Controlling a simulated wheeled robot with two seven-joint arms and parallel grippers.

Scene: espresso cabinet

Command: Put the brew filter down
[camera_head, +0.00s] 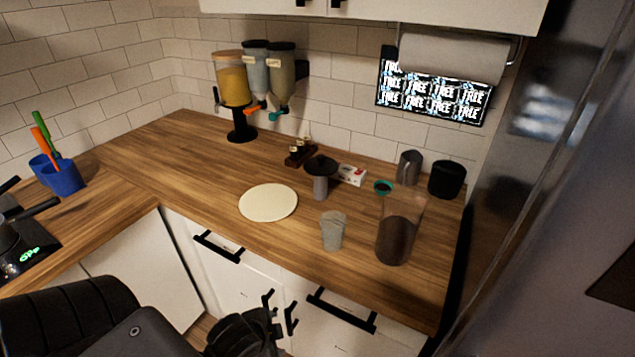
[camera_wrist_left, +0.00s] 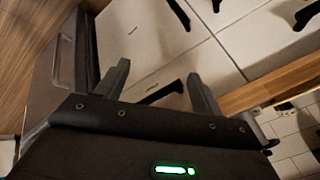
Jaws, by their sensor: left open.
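My left gripper (camera_head: 279,300) is low in front of the drawers, below the counter edge. Its two fingers are apart with nothing between them, as the left wrist view also shows (camera_wrist_left: 158,70). On the counter stand a grey piece with a round black top (camera_head: 320,178), a small grey cup (camera_head: 333,231) and a clear vessel with a dark lower part (camera_head: 396,236). A small teal ring (camera_head: 383,187) lies behind the vessel. I cannot tell for sure which of these is the brew filter. My right gripper is not seen.
A round cream mat (camera_head: 268,203) lies bare on the wooden counter (camera_head: 170,175). A metal pitcher (camera_head: 408,167) and a black canister (camera_head: 447,180) stand at the back right. Dispensers (camera_head: 233,88) stand at the back. Drawer handles (camera_head: 342,310) stick out near my gripper.

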